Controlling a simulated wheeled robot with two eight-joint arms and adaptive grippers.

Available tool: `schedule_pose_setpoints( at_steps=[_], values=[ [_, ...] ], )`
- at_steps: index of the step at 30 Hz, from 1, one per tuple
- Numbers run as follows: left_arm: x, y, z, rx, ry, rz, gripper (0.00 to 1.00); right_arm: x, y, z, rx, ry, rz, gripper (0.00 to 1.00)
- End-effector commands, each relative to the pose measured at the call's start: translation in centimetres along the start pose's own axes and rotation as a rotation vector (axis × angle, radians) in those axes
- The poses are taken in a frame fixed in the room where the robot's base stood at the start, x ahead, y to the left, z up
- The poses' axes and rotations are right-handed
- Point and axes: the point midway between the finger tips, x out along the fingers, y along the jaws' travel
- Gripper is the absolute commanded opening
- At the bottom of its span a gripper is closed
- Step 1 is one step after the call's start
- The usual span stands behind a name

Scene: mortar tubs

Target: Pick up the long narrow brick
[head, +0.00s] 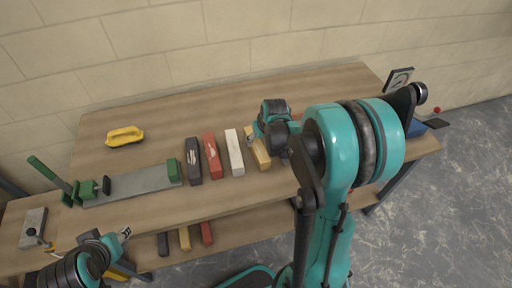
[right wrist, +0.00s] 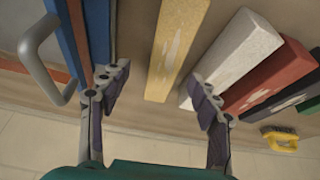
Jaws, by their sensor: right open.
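The yellow brick (head: 262,157) looks the longest and narrowest of the row on the bench; in the head view my right gripper (head: 272,127) partly covers it. In the right wrist view the yellow brick (right wrist: 178,45) lies beyond the open, empty fingers of my right gripper (right wrist: 162,86), with its near end between them in the picture. The white brick (head: 234,152), red brick (head: 212,156) and dark brick (head: 193,161) lie beside it, apart. My left gripper (head: 122,234) is low at the bench's front left; its jaw opening is unclear.
A grey plate with green clamps (head: 130,185) lies left of the bricks on the wooden bench (head: 150,125). A yellow-handled tool (head: 125,136) lies behind it. A blue object with a grey handle (right wrist: 68,50) stands near my right gripper. More bricks (head: 185,239) sit on the lower shelf.

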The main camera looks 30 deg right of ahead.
Motion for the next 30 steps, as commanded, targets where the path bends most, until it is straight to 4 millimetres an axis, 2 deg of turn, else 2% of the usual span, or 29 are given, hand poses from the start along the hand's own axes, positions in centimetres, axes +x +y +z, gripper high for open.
schedule_pose_setpoints(
  at_steps=[1,5,13,21,28,30],
  values=[
    [0.4,0.0,0.3,0.0,0.0,0.0,0.4,0.9,-0.1,0.1,-0.001,0.0,0.0,0.62],
    [0.8,0.0,0.6,0.0,0.0,0.0,0.4,1.9,-0.3,0.1,-0.001,0.0,0.0,0.62],
    [2.6,0.0,1.8,0.0,0.0,0.0,0.4,5.9,-0.8,0.0,-0.001,0.001,0.001,0.62],
    [2.5,0.0,1.8,0.0,0.0,0.0,0.4,6.2,-0.9,-0.1,-0.001,0.001,0.0,0.62],
    [2.5,0.0,1.8,0.0,0.0,0.0,0.4,6.2,-0.9,-0.1,-0.001,0.001,0.0,0.01],
    [2.5,0.0,1.8,0.0,0.0,0.0,0.4,6.2,-0.9,-0.1,-0.001,0.001,0.0,0.0]
  ],
)
